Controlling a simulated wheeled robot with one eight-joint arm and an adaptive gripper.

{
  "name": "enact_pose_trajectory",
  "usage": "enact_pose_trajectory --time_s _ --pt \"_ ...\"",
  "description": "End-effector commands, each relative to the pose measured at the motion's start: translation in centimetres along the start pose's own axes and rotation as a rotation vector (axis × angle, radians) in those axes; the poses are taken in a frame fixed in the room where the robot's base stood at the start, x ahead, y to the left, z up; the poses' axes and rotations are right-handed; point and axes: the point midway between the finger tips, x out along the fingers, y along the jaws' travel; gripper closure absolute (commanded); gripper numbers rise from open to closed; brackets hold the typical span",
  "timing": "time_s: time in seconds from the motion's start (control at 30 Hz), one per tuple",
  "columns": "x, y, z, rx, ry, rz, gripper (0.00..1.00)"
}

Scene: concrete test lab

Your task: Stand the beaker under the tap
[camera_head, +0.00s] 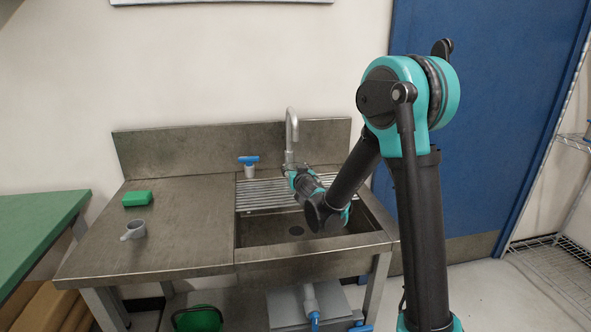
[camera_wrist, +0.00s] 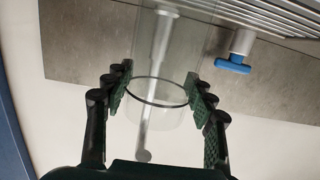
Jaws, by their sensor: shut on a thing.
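The clear glass beaker (camera_wrist: 175,112) is between my gripper's fingers in the wrist view, and the scene shows through it. My gripper (camera_wrist: 158,90) is shut on it, with a green-padded finger on each side. The grey tap (camera_head: 291,128) rises at the back of the sink in the head view. In the wrist view the tap (camera_wrist: 163,38) shows through the glass, in line with the beaker. In the head view my wrist hangs over the sink in front of the tap, and the beaker cannot be made out there. I cannot tell whether it touches the rack.
A slatted rack (camera_head: 262,195) spans the back of the sink (camera_head: 265,230). A blue-handled valve (camera_head: 249,162) stands left of the tap. A green sponge (camera_head: 137,198) and a grey mug (camera_head: 133,230) sit on the left counter. The counter between them and the sink is clear.

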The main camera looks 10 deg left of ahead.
Motion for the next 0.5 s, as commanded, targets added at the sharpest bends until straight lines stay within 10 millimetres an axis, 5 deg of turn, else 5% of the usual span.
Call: enact_pose_trajectory --time_s 0.2,0.5 --pt "0.01 0.0 0.04 0.0 0.0 0.0 0.24" --pt "-0.01 0.0 -0.07 0.0 0.0 0.0 0.24"
